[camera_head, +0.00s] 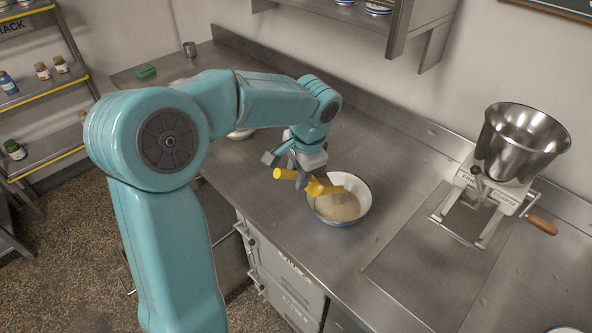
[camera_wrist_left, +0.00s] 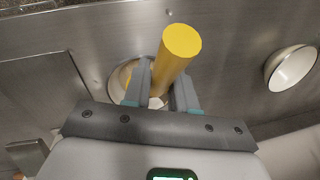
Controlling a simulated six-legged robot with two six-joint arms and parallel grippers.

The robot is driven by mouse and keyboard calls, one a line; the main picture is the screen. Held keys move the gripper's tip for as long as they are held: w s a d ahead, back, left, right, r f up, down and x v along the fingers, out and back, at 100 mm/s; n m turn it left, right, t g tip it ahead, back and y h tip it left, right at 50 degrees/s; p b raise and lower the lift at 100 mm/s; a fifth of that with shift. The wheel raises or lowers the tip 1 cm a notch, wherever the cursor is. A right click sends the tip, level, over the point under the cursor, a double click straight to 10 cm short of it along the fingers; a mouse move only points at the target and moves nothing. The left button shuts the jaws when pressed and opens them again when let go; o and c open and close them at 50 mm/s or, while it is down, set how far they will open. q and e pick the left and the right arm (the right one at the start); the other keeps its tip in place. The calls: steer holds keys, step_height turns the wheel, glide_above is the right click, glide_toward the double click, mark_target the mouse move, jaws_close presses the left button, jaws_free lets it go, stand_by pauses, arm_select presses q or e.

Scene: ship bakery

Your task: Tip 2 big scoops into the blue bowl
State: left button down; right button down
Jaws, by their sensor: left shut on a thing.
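My left gripper (camera_head: 300,172) is shut on the handle of a yellow scoop (camera_head: 324,186). The scoop's head is over the near rim side of a white bowl (camera_head: 364,194) with a blue edge, which stands on the steel counter. Pale grainy stuff (camera_head: 340,206) lies heaped in the bowl. In the left wrist view the yellow handle (camera_wrist_left: 179,52) stands between the fingers (camera_wrist_left: 161,88), and the bowl (camera_wrist_left: 117,88) is partly hidden behind them. I cannot tell what the scoop holds. My right gripper is not in view.
A hand mill (camera_head: 497,185) with a steel hopper (camera_head: 522,140) and wooden crank stands at the right. Another pale bowl (camera_wrist_left: 291,68) shows in the left wrist view; my arm mostly hides it in the head view. The counter's middle is clear.

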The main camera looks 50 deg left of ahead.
arm_select(q)
steer(key=shift+w+r+p, duration=0.3)
steer(key=shift+w+p, duration=0.05)
steer(key=shift+p, duration=0.05)
steer(key=shift+w+d+r+g, duration=0.1)
steer(key=shift+w+r+g, duration=0.25)
steer(key=shift+w+g, duration=0.45)
steer(key=shift+w+r, duration=0.1)
steer(key=shift+w, duration=0.2)
steer(key=w+r+g, duration=0.3)
steer(key=w+g, duration=0.1)
steer(key=w, duration=0.1)
steer(key=shift+w+m, duration=0.25)
steer(key=shift+m, duration=0.05)
steer(key=shift+d+r, duration=0.1)
stand_by(0.4)
steer(key=t+b, duration=0.2)
steer(key=b, duration=0.2)
steer(key=r+t+b, duration=0.1)
steer(key=t+b, duration=0.2)
steer(key=b, duration=0.2)
steer(key=shift+r, duration=0.1)
